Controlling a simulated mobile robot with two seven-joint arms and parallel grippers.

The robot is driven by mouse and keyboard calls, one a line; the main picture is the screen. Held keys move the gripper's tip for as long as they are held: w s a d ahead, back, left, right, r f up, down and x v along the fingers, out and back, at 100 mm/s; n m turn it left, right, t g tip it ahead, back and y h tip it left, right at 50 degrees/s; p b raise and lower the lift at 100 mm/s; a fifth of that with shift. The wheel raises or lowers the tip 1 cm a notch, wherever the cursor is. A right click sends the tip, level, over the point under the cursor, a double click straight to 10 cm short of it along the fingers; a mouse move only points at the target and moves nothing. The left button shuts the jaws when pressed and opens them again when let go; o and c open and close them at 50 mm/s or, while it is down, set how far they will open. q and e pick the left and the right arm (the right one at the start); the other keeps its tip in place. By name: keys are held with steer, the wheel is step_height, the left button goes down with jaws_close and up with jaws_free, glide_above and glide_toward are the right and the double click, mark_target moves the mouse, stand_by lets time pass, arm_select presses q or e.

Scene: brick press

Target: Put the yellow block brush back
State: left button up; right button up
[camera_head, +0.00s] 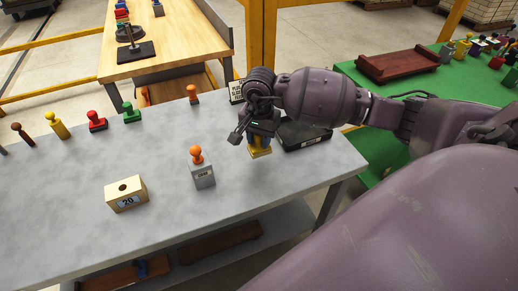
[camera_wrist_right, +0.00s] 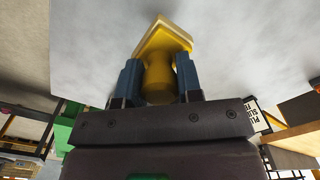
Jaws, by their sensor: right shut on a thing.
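My right gripper (camera_head: 259,138) is shut on the yellow block brush (camera_head: 260,152), above the right part of the grey table (camera_head: 100,210). In the right wrist view the blue fingers of the gripper (camera_wrist_right: 159,82) clasp the brush's round handle, and its wider square yellow block (camera_wrist_right: 163,38) points away from the gripper. I cannot tell whether the block touches the table. Another yellow handled piece (camera_head: 58,127) stands in the row at the left of the table. My left gripper is not in view.
A black tray (camera_head: 308,140) lies just right of the gripper, with a small sign (camera_head: 236,92) behind. Red (camera_head: 97,122) and green (camera_head: 131,113) pieces stand at left.

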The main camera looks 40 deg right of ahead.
mark_target(259, 150)
steer(key=shift+f, duration=2.2)
steer(key=shift+f+b, duration=0.2)
steer(key=shift+b, duration=0.1)
steer(key=o, duration=0.9)
step_height(259, 150, up, 12)
steer(key=shift+r+p, duration=0.2)
steer(key=shift+p, duration=0.25)
